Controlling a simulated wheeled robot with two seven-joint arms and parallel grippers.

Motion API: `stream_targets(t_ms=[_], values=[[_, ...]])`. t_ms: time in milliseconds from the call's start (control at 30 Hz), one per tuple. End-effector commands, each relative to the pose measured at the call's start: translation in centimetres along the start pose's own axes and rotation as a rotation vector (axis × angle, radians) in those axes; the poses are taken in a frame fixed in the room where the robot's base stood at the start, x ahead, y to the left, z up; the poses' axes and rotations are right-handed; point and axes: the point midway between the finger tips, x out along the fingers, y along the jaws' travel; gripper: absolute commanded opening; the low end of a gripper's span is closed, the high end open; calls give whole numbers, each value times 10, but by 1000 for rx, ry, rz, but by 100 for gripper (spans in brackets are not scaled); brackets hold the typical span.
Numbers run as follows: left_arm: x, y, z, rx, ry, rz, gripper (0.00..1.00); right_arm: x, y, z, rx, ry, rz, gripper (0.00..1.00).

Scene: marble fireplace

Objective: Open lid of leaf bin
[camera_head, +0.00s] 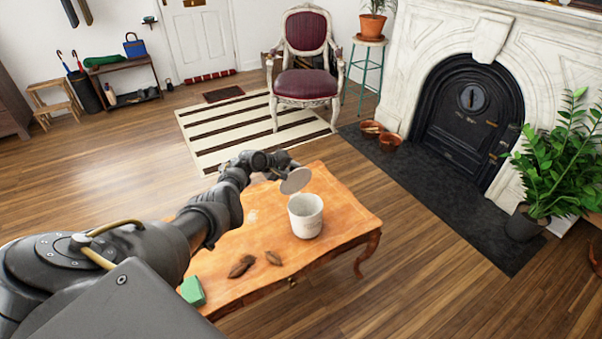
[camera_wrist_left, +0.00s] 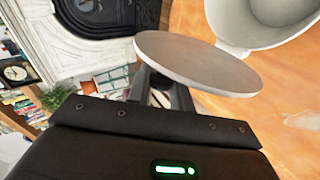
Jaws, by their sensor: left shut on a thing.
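The leaf bin (camera_head: 306,217) is a small white round container standing upright on the wooden table, with its top uncovered. In the left wrist view the open bin (camera_wrist_left: 240,18) is at the upper right. Its lid (camera_head: 296,181), a flat pale disc, is tilted up beside the rim on the far left side; it also shows in the left wrist view (camera_wrist_left: 198,62). My left gripper (camera_head: 283,168) is shut on the lid at its edge. Whether the lid touches the bin is hard to tell. My right gripper is not in view.
The wooden table (camera_head: 225,245) also carries brown leaf-like pieces (camera_head: 241,266) and a green block (camera_head: 192,291) near its front edge. A red chair (camera_head: 306,82), a fireplace (camera_head: 465,115) and a potted plant (camera_head: 555,165) stand beyond. The table's right end is clear.

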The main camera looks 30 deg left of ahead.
Motion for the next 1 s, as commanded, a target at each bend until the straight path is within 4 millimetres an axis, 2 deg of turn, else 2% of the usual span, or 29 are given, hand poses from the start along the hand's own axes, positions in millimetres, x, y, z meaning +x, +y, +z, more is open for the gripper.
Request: stream_targets(t_ms=[133, 500, 1000], values=[[2, -1, 3, 0, -6, -6, 0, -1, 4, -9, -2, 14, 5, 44], [3, 0, 4, 1, -6, -5, 0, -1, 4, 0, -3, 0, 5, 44], [3, 0, 4, 2, -5, -4, 0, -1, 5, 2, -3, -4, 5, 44]])
